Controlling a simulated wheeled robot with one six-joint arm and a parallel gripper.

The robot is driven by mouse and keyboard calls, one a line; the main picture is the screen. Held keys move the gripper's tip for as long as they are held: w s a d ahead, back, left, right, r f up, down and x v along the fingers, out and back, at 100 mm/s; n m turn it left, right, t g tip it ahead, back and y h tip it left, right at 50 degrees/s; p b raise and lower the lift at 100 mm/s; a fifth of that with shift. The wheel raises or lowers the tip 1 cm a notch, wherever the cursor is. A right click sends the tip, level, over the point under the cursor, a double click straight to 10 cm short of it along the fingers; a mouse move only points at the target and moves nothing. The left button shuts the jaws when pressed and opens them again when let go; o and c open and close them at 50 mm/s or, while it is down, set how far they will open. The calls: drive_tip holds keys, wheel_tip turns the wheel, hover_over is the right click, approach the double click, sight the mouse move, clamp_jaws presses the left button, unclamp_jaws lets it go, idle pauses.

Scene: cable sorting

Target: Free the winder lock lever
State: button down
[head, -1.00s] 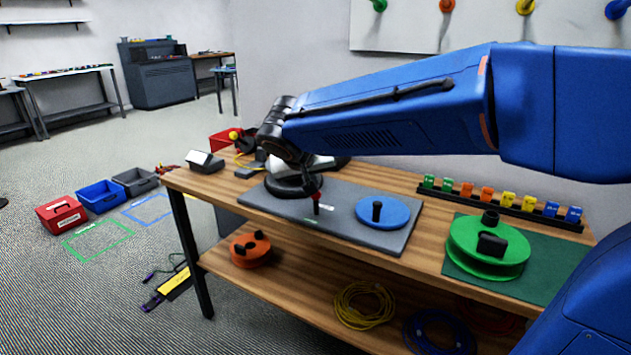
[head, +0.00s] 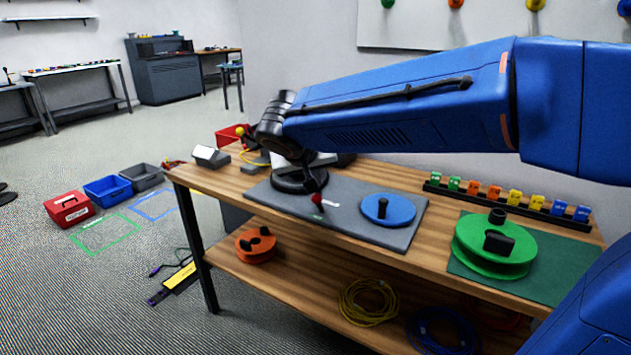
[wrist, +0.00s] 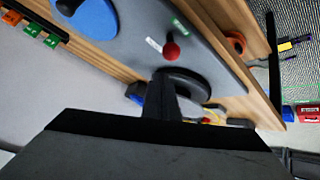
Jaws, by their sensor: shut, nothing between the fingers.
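The winder's grey base plate (head: 355,222) lies on the wooden bench, with a blue disc (head: 396,210) carrying a black peg at its right. A red-knobbed lever (head: 317,199) stands near the plate's front edge, beside a small green label; I take it as the lock lever. The red knob (wrist: 171,51) also shows in the wrist view, just beyond the fingertips. My gripper (head: 313,183) is shut and empty, close above and behind the knob in the head view. Its dark fingers (wrist: 160,84) show in the wrist view. Contact with the knob cannot be told. The lever's shaft is mostly hidden.
A green reel (head: 494,246) lies on a green mat at the bench's right. A row of coloured blocks (head: 494,192) lines the back edge. An orange reel (head: 256,246) and cable coils rest on the lower shelf. Bins stand on the floor at left.

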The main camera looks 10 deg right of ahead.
drive_tip(key=shift+r, duration=0.15)
drive_tip(key=w+a+v, duration=0.1)
drive_tip(key=v, duration=0.8)
drive_tip(key=shift+a+r, duration=0.15)
drive_tip(key=shift+a, duration=0.25)
idle(0.5)
drive_tip(key=shift+d, duration=0.1)
drive_tip(key=s+d+f+n+g+y, duration=0.1)
drive_tip(key=s+d+f+y, duration=0.1)
drive_tip(key=s+d+f, duration=0.5)
drive_tip(key=s+d+f+g+y, duration=0.1)
drive_tip(key=s+d+f+y, duration=0.1)
drive_tip(key=s+d+f, duration=0.6)
drive_tip(key=s+f, duration=0.4)
drive_tip(key=s, duration=0.5)
drive_tip(key=shift+d+f+n+g, duration=0.2)
drive_tip(key=shift+f+n+g, duration=0.1)
drive_tip(key=shift+n+g, duration=0.1)
